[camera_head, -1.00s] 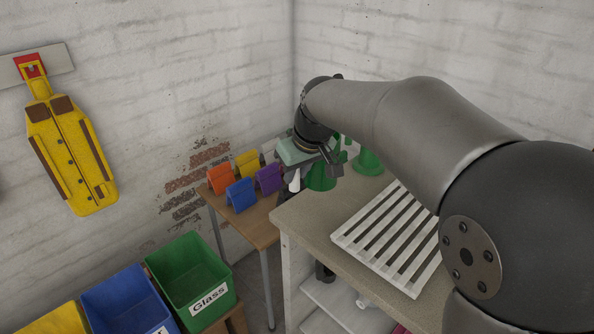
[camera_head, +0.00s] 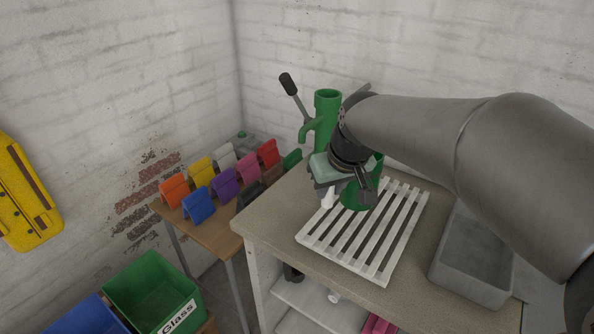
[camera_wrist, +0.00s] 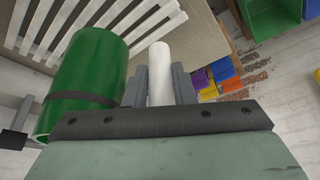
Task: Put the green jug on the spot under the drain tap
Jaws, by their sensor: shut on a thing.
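The green jug (camera_head: 358,196) has a white handle (camera_head: 328,198). It is over the white slatted rack, partly hidden by my wrist; I cannot tell whether it touches the slats. In the wrist view the jug (camera_wrist: 88,72) is a green cylinder with a dark band, beside my fingers. My gripper (camera_wrist: 161,85) is shut on its white handle (camera_wrist: 160,70). A green column (camera_head: 327,104) with a curved side spout (camera_head: 308,131) and a black-knobbed lever stands behind at the counter's back.
The slatted rack (camera_head: 387,252) lies on the beige counter (camera_head: 275,222). A grey basin (camera_head: 470,285) is at the right. Lower shelves (camera_head: 300,298) are under the counter. A wooden table (camera_head: 205,233) with several coloured folded stands is left, with the green Glass bin (camera_head: 150,288) in front.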

